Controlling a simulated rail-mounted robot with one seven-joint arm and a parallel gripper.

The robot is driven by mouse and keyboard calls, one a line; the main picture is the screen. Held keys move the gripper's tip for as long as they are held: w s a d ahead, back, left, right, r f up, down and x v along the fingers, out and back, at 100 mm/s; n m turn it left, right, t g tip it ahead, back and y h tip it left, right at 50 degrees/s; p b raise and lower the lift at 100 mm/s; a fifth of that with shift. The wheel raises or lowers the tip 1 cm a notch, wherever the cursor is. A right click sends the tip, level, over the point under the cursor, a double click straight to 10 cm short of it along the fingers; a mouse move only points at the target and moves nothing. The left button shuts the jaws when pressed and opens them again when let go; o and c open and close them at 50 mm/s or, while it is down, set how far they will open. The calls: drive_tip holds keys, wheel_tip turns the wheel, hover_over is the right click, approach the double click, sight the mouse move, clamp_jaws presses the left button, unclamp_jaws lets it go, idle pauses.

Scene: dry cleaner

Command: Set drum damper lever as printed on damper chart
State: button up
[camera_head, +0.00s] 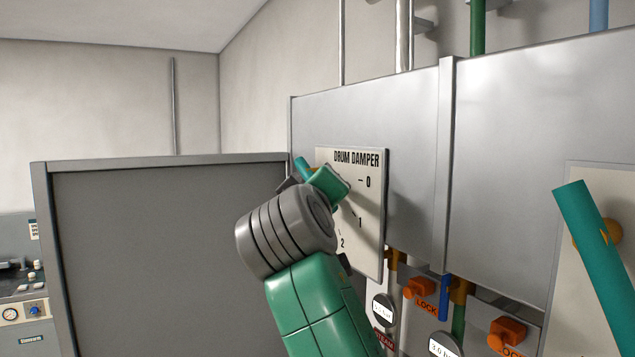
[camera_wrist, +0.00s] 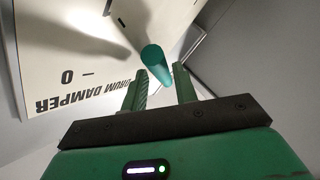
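The drum damper plate (camera_head: 372,222) is a cream panel on the grey cabinet, with marks 0, 1 and 2 running downward. It shows upside down in the wrist view (camera_wrist: 50,55). The teal drum damper lever (camera_wrist: 153,56) points towards the wrist camera; its round end appears between my gripper's (camera_wrist: 160,78) two green fingers, with gaps visible at both sides. My gripper looks open around or just short of it; the depth is unclear. In the head view a teal tip (camera_head: 301,167) shows beyond my wrist near the plate's upper left. The lever's pointer is hidden. I cannot identify the damper chart.
A second teal lever (camera_head: 597,265) with a yellow pointer stands on another plate at right. Orange LOCK handles (camera_head: 420,290), gauges (camera_head: 384,309) and coloured pipes sit below the cabinet. A large grey panel (camera_head: 165,260) stands left of my arm.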

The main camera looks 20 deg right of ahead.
drive_tip(key=shift+w+d, duration=0.35)
drive_tip(key=shift+w, duration=0.3)
drive_tip(key=shift+c, duration=0.4)
clamp_jaws()
drive_tip(key=shift+f, duration=0.15)
